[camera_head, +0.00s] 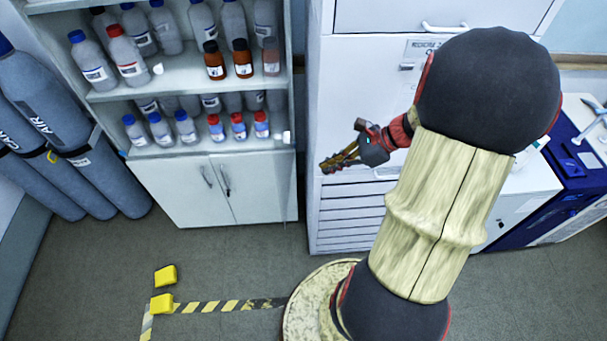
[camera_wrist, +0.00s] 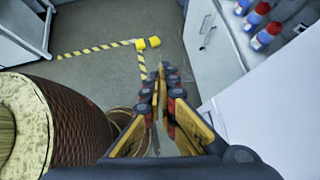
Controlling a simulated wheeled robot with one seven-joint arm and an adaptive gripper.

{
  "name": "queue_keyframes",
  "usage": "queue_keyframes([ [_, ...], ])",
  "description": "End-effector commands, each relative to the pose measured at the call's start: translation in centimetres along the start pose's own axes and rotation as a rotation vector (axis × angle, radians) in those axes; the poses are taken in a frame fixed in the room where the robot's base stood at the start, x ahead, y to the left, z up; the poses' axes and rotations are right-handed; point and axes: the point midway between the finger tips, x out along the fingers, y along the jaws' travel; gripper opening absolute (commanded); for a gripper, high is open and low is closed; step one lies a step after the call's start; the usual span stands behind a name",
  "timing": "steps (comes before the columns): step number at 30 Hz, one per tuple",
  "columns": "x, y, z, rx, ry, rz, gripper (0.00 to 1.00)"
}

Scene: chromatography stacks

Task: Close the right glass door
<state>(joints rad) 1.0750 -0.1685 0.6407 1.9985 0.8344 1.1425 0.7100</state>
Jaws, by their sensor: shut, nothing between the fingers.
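The shelf cabinet (camera_head: 185,158) stands at the left in the head view. Its right glass door (camera_head: 277,70) is clear and hard to make out. It seems to stand out from the right side of the opening, seen nearly edge-on, with a small white knob (camera_head: 287,136). My gripper (camera_head: 326,165) is to the right of the cabinet opening, in front of the tall white unit, pointing left. In the wrist view its fingers (camera_wrist: 161,72) are together and hold nothing. I cannot tell whether they touch the glass.
Several bottles (camera_head: 128,58) stand on the shelves. The tall white unit (camera_head: 350,85) is close behind my gripper. Grey gas cylinders (camera_head: 62,110) stand at the left. Yellow blocks (camera_head: 165,275) and striped tape (camera_head: 215,307) lie on the floor. The floor before the cabinet is otherwise clear.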

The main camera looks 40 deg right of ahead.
Motion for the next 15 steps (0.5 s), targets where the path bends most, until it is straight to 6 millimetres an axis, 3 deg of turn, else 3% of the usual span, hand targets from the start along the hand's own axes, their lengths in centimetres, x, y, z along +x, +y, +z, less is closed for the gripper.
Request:
queue_keyframes([
  [15,9.3,0.2,0.0,-0.004,0.002,0.007,0.00],
])
